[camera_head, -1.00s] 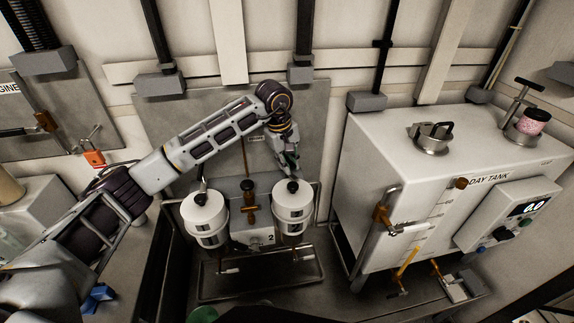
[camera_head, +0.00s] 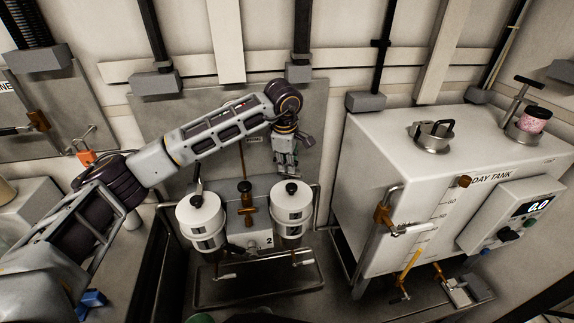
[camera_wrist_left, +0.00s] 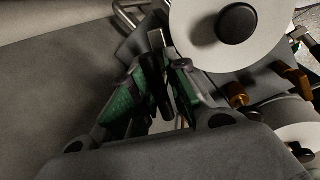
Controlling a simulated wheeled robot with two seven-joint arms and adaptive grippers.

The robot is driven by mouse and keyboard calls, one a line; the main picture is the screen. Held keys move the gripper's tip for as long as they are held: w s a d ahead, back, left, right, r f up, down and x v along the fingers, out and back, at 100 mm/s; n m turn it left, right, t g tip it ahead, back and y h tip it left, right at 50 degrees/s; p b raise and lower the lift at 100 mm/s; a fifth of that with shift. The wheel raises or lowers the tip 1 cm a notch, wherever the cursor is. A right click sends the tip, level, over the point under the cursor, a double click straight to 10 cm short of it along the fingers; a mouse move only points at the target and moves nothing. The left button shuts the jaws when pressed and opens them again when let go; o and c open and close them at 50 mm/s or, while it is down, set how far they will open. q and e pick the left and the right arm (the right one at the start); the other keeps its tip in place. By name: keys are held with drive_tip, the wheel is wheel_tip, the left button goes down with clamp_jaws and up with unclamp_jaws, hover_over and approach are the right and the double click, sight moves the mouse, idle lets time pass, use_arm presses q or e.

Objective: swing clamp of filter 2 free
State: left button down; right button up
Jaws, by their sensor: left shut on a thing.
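Filter 2 (camera_head: 293,213) is the right white canister, with a black knob on its lid. Its lid shows large at the top of the left wrist view (camera_wrist_left: 205,30). My left gripper (camera_head: 287,172) points down just behind this canister. In the left wrist view its green-padded fingers (camera_wrist_left: 163,88) are closed around a dark narrow piece beside the lid, seemingly the clamp handle (camera_wrist_left: 163,98). The fingers hide most of the clamp, so its angle cannot be told. The left canister (camera_head: 202,218) stands apart.
A brass valve (camera_head: 247,205) stands between the canisters, above a drip tray (camera_head: 260,297). The white day tank (camera_head: 375,165) is to the right, with a gap between it and the filters. A back plate (camera_head: 170,130) rises behind.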

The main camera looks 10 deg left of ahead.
use_arm(q)
drive_tip(key=shift+w+r+n, duration=0.3)
drive_tip(key=shift+r+n, duration=0.05)
drive_tip(key=shift+n, duration=0.35)
drive_tip(key=shift+w+n+y+b, duration=0.1)
drive_tip(key=shift+n+y+b, duration=0.35)
drive_tip(key=shift+n, duration=1.55)
use_arm(e)
drive_tip(key=shift+w+a+r, duration=0.1)
drive_tip(key=shift+w+a, duration=0.1)
drive_tip(key=shift+w, duration=0.35)
drive_tip(key=shift+w+a+r, duration=0.1)
drive_tip(key=shift+w+a, duration=0.1)
drive_tip(key=shift+w, duration=0.35)
drive_tip(key=shift+s, duration=0.1)
use_arm(q)
drive_tip(key=c, duration=1.6)
unclamp_jaws()
drive_tip(key=shift+a, duration=0.1)
drive_tip(key=shift+o, duration=0.6)
drive_tip(key=shift+w+f, duration=0.1)
drive_tip(key=shift+f, duration=0.1)
use_arm(e)
drive_tip(key=shift+a, duration=0.15)
